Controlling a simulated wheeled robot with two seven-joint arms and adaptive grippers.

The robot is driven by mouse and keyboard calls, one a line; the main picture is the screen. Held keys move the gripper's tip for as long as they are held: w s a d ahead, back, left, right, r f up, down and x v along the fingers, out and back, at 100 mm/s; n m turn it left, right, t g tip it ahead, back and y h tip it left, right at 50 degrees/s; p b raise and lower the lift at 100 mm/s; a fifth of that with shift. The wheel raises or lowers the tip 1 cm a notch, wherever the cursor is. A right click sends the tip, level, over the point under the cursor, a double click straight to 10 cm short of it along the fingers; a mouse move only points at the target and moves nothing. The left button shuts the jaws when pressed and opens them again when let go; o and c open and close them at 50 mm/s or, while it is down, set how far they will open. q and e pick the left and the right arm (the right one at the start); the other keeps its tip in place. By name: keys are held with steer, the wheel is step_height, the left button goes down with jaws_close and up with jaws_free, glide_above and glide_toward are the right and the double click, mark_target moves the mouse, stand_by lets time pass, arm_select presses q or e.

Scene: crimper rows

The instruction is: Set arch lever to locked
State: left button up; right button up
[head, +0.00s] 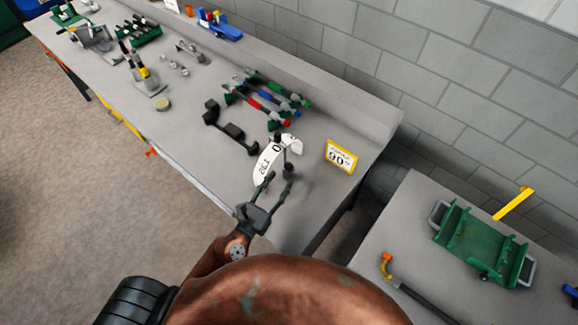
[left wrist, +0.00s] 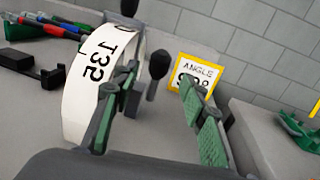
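The arch lever's white curved scale (head: 266,164) stands near the right end of the long grey bench, with black numerals on it. My left gripper (head: 279,182) is at the near side of the arch, fingers apart. In the left wrist view the left gripper (left wrist: 162,112) is open, with nothing seen held. Whether a finger touches the lever is unclear. My right gripper is not in view.
A yellow-framed sign (head: 341,156) reading "ANGLE 90°" stands right of the arch. A black bar-like part (head: 231,130) and red, blue and green tools (head: 266,97) lie farther left. A second bench with a green tray (head: 482,249) is at right, beyond a gap.

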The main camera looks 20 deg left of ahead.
mark_target(289, 165)
arm_select(q)
steer(key=x, duration=0.7)
steer(key=shift+w+p, duration=0.2)
steer(key=shift+p, duration=0.1)
steer(key=shift+c, duration=0.5)
steer(key=shift+r, duration=0.1)
jaws_close()
